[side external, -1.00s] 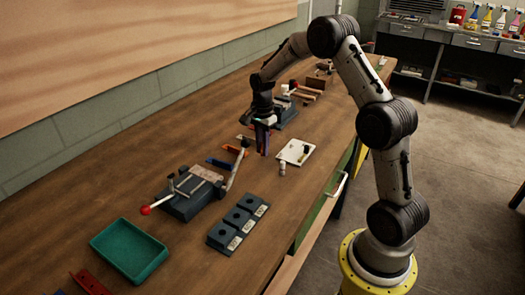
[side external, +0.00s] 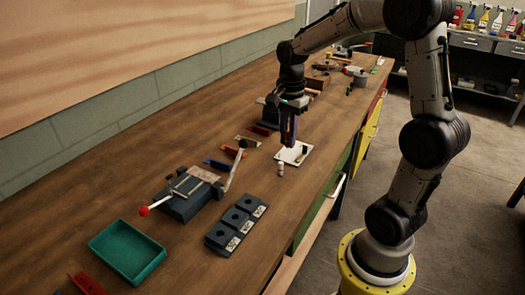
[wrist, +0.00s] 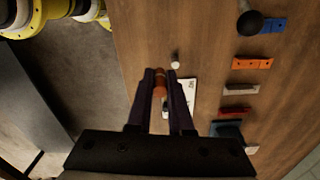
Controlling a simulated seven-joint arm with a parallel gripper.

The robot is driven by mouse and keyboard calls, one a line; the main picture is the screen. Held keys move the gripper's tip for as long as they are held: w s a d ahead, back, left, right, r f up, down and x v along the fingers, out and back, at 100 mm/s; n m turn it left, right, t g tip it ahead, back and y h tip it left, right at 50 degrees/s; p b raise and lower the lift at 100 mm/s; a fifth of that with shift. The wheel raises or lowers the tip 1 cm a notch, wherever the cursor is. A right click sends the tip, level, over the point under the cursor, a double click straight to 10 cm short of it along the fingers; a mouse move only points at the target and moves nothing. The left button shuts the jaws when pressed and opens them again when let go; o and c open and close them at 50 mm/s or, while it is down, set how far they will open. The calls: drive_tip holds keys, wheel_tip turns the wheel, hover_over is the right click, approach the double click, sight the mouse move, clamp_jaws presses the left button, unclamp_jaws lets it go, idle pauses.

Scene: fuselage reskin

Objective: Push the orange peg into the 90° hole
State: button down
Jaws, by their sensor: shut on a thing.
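My gripper (side external: 287,141) points down above the bench, near the white card, with its jaws shut. In the wrist view the orange peg (wrist: 160,84) sits between the two dark fingers of my gripper (wrist: 161,76). The peg cannot be made out in the side view. Three dark blocks (side external: 236,228), each with a round hole and a white label, stand in a row nearer the side camera, well apart from the gripper. Their labels are too small to read, so I cannot tell which is the 90° hole. The wrist view does not show the blocks.
A clamp fixture (side external: 187,196) with a red-knobbed lever stands left of the blocks, and a green tray (side external: 127,251) lies at front left. A white card (side external: 294,154) and a small white bottle (side external: 281,169) lie near the gripper. Orange (wrist: 253,63) and blue strips lie on the bench.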

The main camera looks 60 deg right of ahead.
drive_tip(key=w+a+r+n, duration=0.1)
drive_tip(key=w+a+n, duration=0.3)
drive_tip(key=w+n, duration=0.8)
drive_tip(key=w+a+f+n, duration=0.1)
drive_tip(key=a, duration=0.2)
drive_tip(key=w+a+f+n, duration=0.1)
drive_tip(key=a+n, duration=0.1)
drive_tip(key=a, duration=0.1)
drive_tip(key=w+a+f+n, duration=0.1)
drive_tip(key=a, duration=0.3)
drive_tip(key=shift+w+f+n, duration=0.2)
drive_tip(key=shift+f+n, duration=0.1)
drive_tip(key=shift+f, duration=0.1)
drive_tip(key=s+n, duration=0.1)
drive_tip(key=s, duration=1)
drive_tip(key=shift+s+f, duration=0.3)
drive_tip(key=shift+f, duration=0.15)
drive_tip(key=shift+f, duration=0.1)
drive_tip(key=shift+f, duration=2.8)
drive_tip(key=shift+f, duration=0.8)
